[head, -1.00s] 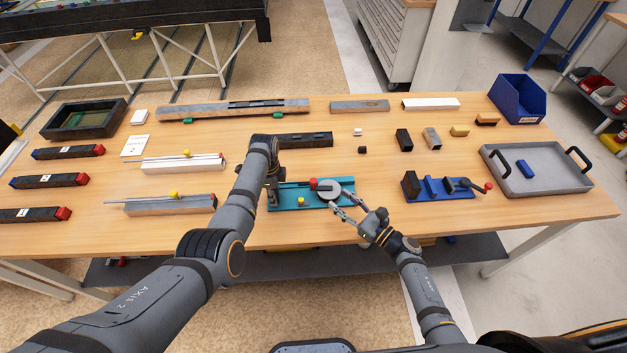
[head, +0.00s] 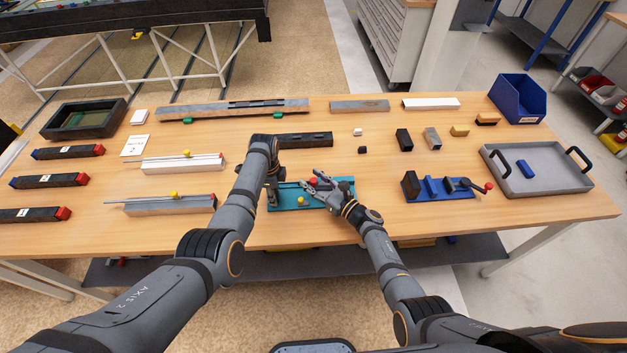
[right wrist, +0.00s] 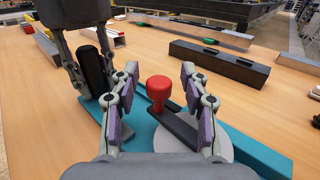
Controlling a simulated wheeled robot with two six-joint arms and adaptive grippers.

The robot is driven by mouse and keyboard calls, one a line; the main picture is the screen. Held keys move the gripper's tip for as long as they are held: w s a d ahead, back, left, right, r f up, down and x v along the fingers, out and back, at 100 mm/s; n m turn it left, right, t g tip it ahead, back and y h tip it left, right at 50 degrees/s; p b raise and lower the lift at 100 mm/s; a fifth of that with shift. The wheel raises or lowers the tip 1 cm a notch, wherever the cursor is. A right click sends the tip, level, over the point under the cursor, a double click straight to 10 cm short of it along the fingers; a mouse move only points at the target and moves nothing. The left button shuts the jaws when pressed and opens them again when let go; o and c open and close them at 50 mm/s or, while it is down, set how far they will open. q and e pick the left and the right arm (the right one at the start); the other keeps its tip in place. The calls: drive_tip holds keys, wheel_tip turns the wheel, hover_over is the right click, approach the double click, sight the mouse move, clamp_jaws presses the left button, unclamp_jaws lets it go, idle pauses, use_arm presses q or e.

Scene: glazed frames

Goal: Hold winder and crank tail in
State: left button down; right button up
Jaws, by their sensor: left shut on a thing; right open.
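The winder is a teal base (head: 345,183) near the front middle of the table. It carries a grey disc (right wrist: 225,148), a dark crank arm (right wrist: 180,126) with a red knob (right wrist: 159,88), and a small yellow part (head: 303,201). My left gripper (head: 272,195) is at the winder's left end, shut on an upright black grip (right wrist: 93,70). My right gripper (head: 320,180) is open over the disc, its fingers on either side of the red knob; I cannot tell whether they touch it. In the head view the right gripper hides most of the disc.
A blue fixture (head: 435,193) with another crank stands to the right, then a grey tray (head: 540,181). A dark bar (head: 306,139) lies behind the winder. Glazing bars (head: 170,205) lie to the left. Bare table lies between the winder and the blue fixture.

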clamp_jaws()
drive_tip(key=shift+w+m+t+h, duration=0.25)
drive_tip(key=shift+m+t+h, duration=0.35)
drive_tip(key=shift+h, duration=0.1)
drive_tip(key=shift+w+d+m+t+h, duration=0.1)
drive_tip(key=shift+w+m+t+h, duration=0.15)
drive_tip(key=shift+m+t+h, duration=0.35)
drive_tip(key=shift+w+d+m+t+h, duration=0.15)
drive_tip(key=shift+m+h, duration=0.25)
drive_tip(key=shift+h, duration=0.4)
unclamp_jaws()
drive_tip(key=v, duration=1.2)
drive_tip(key=shift+f, duration=0.1)
